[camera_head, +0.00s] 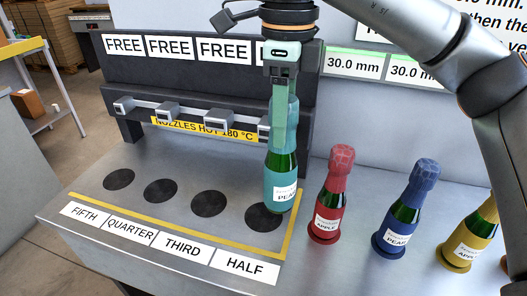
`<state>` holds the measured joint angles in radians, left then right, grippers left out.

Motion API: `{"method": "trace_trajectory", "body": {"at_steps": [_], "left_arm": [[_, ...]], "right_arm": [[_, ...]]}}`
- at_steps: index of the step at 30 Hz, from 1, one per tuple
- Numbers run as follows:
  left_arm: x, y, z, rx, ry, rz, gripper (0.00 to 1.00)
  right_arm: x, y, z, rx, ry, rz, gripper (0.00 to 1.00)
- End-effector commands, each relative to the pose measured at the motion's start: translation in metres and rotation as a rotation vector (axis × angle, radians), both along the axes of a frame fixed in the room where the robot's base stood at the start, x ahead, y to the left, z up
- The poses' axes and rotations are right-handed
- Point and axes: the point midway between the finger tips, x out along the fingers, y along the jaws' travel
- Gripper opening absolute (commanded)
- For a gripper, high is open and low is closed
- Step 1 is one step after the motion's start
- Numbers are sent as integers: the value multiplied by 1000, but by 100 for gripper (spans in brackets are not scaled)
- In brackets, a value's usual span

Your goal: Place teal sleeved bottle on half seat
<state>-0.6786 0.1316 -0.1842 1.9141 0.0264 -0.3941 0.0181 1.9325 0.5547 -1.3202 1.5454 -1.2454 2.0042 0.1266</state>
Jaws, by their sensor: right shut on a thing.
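The teal sleeved bottle (281,187) is upright, with green glass, a teal sleeve on its lower part and a white label. My right gripper (282,115) comes down from above and is shut on its teal neck. The half seat (261,219) is the dark round disc nearest the HALF label (245,265). The bottle's base overlaps the back right part of this disc in the picture. I cannot tell whether the base touches the surface. My left gripper is not in view.
Other dark seats (208,204) lie in a row to the left, empty. Nozzles (219,120) with a hot warning strip stand behind them. A red bottle (332,200), a blue bottle (408,212) and a yellow bottle (470,238) stand to the right, the red one close by.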

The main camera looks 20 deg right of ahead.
Motion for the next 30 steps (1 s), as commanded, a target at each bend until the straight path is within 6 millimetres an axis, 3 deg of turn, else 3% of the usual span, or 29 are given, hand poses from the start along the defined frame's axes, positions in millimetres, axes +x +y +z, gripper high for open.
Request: {"method": "trace_trajectory", "body": {"at_steps": [6,20,30], "left_arm": [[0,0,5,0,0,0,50],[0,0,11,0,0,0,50],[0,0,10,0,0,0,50]], "right_arm": [[25,7,-28,0,2,0,0],[51,15,-61,1,1,0,0],[50,14,-90,1,-2,0,0]]}}
